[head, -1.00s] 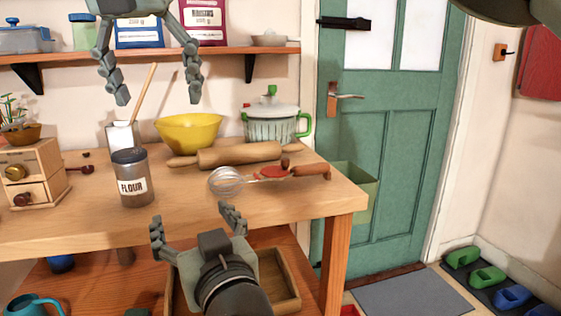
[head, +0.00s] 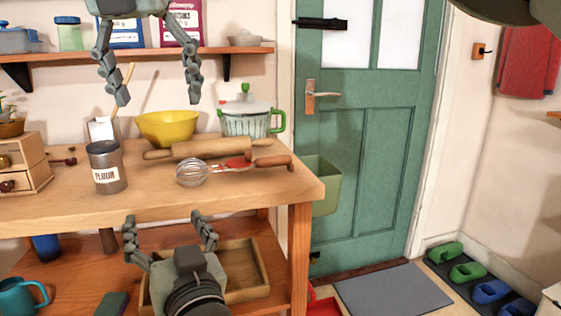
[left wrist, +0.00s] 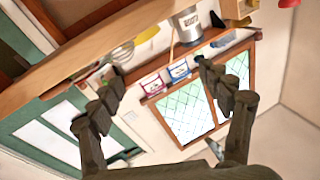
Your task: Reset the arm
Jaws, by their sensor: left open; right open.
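My left gripper (head: 165,218) is open and empty, low in front of the workbench (head: 270,195), with its fingers pointing up in the head view. Its spread fingers also show in the left wrist view (left wrist: 160,73), with nothing between them. My right gripper (head: 158,100) is open and empty, higher up, its fingers hanging down in front of the wall shelf and yellow bowl. Neither gripper visibly holds anything.
The bench carries a flour tin (head: 107,168), yellow bowl (head: 167,128), rolling pin (head: 205,148), whisk (head: 192,172) and green-handled pot (head: 247,120). A wooden tray (head: 262,278) sits on the lower shelf. A green door (head: 375,150) and floor mat (head: 392,289) are right.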

